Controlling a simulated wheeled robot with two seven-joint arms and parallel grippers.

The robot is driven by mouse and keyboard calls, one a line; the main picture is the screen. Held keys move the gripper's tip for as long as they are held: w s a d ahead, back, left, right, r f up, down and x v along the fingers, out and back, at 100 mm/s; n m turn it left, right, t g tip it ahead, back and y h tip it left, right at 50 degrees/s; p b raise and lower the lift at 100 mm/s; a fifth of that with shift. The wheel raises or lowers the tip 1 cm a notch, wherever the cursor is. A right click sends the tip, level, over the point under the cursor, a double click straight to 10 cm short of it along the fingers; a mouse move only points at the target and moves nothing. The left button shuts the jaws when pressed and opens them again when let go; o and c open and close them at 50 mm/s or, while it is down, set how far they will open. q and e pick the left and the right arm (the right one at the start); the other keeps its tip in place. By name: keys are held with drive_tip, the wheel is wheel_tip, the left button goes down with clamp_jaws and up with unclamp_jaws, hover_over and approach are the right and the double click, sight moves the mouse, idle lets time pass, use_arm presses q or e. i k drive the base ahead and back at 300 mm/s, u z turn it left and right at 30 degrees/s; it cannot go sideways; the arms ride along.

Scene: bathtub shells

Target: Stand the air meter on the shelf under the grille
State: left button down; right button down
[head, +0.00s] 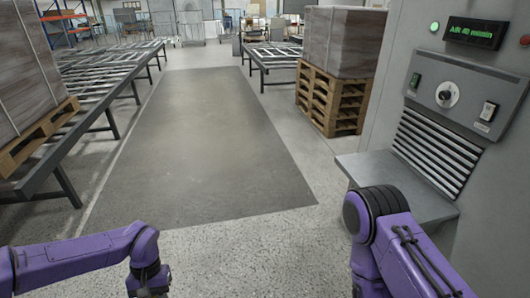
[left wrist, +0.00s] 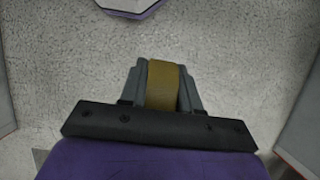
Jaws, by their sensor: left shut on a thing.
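The grille (head: 438,150) is a set of slanted slats on a grey cabinet at the right of the head view. The bare grey shelf (head: 385,173) juts out just below it, its front partly hidden by my right arm. In the left wrist view, my left gripper (left wrist: 162,72) is shut on a mustard-yellow thing, apparently the air meter (left wrist: 162,88). Only a narrow band of it shows between the grey fingers, above speckled floor. In the head view my left arm ends at the bottom edge, with the gripper's fingers out of sight. My right gripper is not in view.
Above the grille are a dial (head: 447,94), switches and a green-lit display (head: 475,32). A stack on wooden pallets (head: 333,98) stands left of the cabinet. Roller conveyors (head: 95,80) run along the left. The dark floor mat (head: 200,140) in the middle is clear.

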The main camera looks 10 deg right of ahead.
sight(382, 181)
drive_tip(key=i, duration=2.7)
drive_tip(key=z, duration=3.05)
